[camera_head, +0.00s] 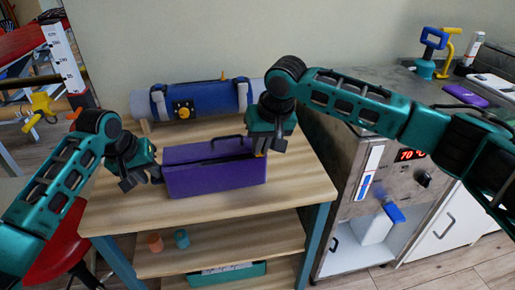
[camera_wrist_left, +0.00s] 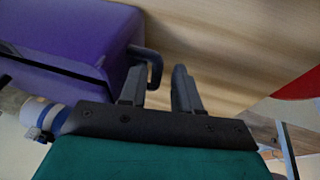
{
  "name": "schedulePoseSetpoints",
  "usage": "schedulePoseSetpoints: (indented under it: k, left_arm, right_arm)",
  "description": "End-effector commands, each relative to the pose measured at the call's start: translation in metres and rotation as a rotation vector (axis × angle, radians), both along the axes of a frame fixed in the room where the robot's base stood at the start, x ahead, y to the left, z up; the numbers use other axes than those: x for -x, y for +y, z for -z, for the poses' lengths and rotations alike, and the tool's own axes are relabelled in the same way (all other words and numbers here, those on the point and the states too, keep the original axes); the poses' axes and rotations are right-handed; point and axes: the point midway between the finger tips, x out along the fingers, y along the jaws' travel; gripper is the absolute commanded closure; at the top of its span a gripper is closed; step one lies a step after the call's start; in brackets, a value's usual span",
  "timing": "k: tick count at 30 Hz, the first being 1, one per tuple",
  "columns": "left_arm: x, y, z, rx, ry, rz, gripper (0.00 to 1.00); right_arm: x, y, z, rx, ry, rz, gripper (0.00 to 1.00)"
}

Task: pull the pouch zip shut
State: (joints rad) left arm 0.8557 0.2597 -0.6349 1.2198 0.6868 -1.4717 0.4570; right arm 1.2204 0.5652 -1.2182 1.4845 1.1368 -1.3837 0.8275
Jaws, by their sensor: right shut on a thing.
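The purple pouch (camera_head: 215,177) lies on the wooden table, with a dark zip line along its top and a dark handle. My right gripper (camera_head: 261,151) is shut at the pouch's top right end. A small orange-yellow bit, apparently the zip pull (camera_head: 259,155), shows at its fingertips; the rest is hidden by the gripper. My left gripper (camera_head: 142,180) is at the pouch's left end. In the left wrist view, its fingers (camera_wrist_left: 158,80) are apart, and a dark loop (camera_wrist_left: 154,68) on the pouch's end (camera_wrist_left: 75,35) shows beside the gap. I cannot tell whether they touch it.
A rolled blue mat (camera_head: 205,99) lies at the back of the table (camera_head: 290,190). A metal cabinet (camera_head: 385,165) with a red display stands at the right. Two small cups sit on the lower shelf (camera_head: 220,240). The tabletop front is clear.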

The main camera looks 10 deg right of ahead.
Motion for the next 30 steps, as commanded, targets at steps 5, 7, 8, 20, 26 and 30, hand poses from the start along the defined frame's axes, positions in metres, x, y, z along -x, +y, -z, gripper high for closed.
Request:
schedulePoseSetpoints:
  k: [5,7,8,20,26,30]
  left_arm:
    - [0.000,0.000,0.000,0.000,0.000,0.000,0.83]
    - [0.000,0.000,0.000,-0.001,0.000,0.000,0.90]
    - [0.000,0.001,0.000,-0.001,0.000,0.000,0.93]
    - [0.000,0.003,0.001,-0.006,0.000,-0.003,1.00]
    - [0.000,0.002,0.000,-0.004,0.000,-0.001,1.00]
    - [0.000,0.001,0.000,-0.002,0.000,0.001,1.00]
  right_arm:
    - [0.000,0.000,0.001,0.000,0.002,0.001,1.00]
    - [0.000,0.000,0.001,0.000,0.002,0.001,1.00]
    - [0.000,0.000,0.001,0.000,0.002,0.001,1.00]
    - [0.000,0.003,0.001,0.003,0.002,0.002,1.00]
    - [0.000,0.012,0.001,0.001,0.002,0.001,1.00]
    - [0.000,0.019,0.001,-0.001,0.002,0.000,1.00]
